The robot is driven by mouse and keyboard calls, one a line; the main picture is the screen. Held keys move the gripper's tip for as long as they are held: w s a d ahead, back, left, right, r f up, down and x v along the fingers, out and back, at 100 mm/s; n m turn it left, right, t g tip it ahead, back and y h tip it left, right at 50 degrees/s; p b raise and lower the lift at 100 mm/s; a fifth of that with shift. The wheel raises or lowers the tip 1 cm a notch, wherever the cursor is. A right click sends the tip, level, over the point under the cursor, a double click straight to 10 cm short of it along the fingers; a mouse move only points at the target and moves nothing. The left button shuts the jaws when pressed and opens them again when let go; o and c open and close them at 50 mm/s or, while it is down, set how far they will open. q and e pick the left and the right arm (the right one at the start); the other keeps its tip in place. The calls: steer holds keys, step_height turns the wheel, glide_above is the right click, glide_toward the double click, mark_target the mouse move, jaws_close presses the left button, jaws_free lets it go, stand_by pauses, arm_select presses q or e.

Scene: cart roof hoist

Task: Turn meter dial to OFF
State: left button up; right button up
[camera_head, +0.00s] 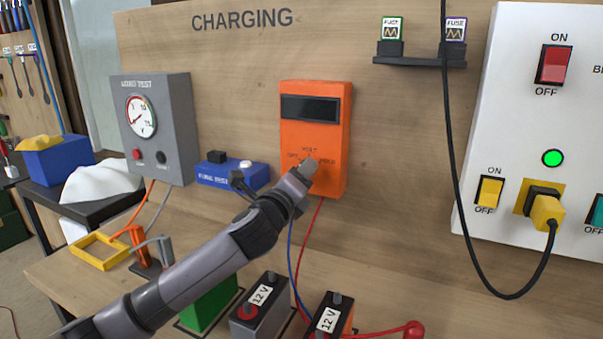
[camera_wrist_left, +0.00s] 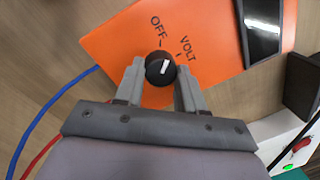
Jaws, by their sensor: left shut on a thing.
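The orange meter (camera_head: 330,115) is mounted upright on the wooden panel, with a dark display and a row of labels above its dial. My left gripper (camera_head: 307,168) reaches up to the dial, which it mostly hides in the head view. In the left wrist view the black round dial (camera_wrist_left: 160,68) sits between the two fingers of the left gripper (camera_wrist_left: 160,74), shut on its sides. Its short white mark points up the orange face (camera_wrist_left: 120,45). OFF and VOLT are printed above the dial; which one the mark meets is hard to tell. My right gripper is not in view.
A grey load tester (camera_head: 175,120) and blue fuse tester (camera_head: 220,177) are left of the meter. A white switch panel (camera_head: 500,120) with a hanging black cable stands right. Batteries (camera_head: 260,305) and red and blue leads are below. A fuse shelf (camera_head: 420,61) is above right.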

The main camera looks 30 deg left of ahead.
arm_select(q)
steer(key=shift+n+y+p, duration=0.3)
steer(key=shift+n+y, duration=0.1)
steer(key=shift+n, duration=1.4)
steer(key=o, duration=1)
steer(key=shift+o, duration=0.2)
steer(key=s+b, duration=0.1)
steer(key=s, duration=0.6)
steer(key=shift+d+f, duration=0.35)
steer(key=shift+d, duration=0.1)
steer(key=shift+s, duration=0.1)
